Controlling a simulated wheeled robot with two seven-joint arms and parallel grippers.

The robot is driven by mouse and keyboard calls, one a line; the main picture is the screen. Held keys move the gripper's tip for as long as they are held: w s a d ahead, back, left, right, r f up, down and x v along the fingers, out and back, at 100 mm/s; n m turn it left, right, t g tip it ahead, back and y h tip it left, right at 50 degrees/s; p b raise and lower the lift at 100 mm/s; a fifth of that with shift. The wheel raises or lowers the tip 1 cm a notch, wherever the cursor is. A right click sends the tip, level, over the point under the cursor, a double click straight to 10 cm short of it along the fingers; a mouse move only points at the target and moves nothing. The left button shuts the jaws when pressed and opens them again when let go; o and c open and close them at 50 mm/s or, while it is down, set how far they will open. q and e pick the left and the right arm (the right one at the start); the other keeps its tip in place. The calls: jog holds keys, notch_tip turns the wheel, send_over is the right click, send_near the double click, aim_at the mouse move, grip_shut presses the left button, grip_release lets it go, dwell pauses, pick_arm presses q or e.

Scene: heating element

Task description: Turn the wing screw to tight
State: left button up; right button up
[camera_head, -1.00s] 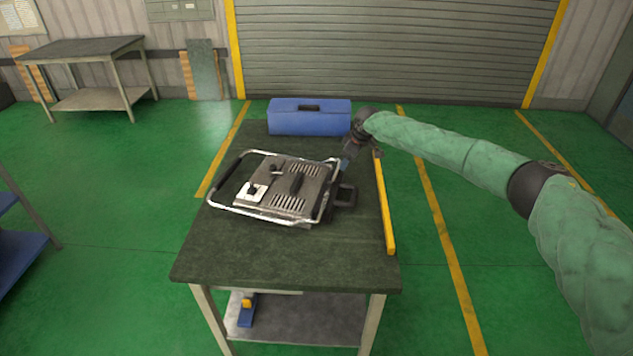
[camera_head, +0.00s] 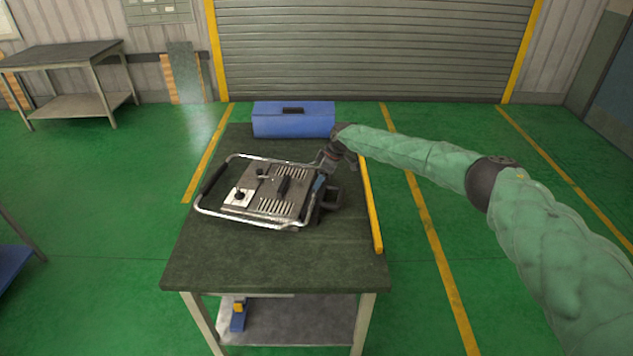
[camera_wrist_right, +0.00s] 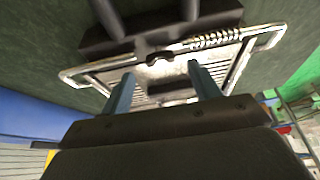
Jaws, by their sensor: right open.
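The heating element (camera_head: 274,207) is a flat grey slotted unit in a silver tube frame, lying on a dark-topped table (camera_head: 265,262). It also shows in the right wrist view (camera_wrist_right: 100,77). My right gripper (camera_head: 319,184) is at its right side, close to the frame. In the right wrist view my right gripper (camera_wrist_right: 164,84) has its two blue-grey fingers apart, with nothing held between them. A small dark rounded part (camera_wrist_right: 158,57) sits at the unit's edge, just beyond the fingertips; I cannot tell surely whether it is the wing screw. My left gripper is out of view.
A blue toolbox (camera_head: 293,124) stands at the table's far end. A yellow bar (camera_head: 370,205) runs along the right edge. The near part of the tabletop is clear. Another table (camera_head: 62,57) stands at the far left.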

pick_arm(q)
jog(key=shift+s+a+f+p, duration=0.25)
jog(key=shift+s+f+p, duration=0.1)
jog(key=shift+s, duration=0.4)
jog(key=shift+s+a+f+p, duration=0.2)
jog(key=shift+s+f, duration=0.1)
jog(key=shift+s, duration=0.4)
pick_arm(e)
jog(key=shift+x, duration=1.9)
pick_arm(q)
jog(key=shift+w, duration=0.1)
pick_arm(e)
jog(key=c, duration=1)
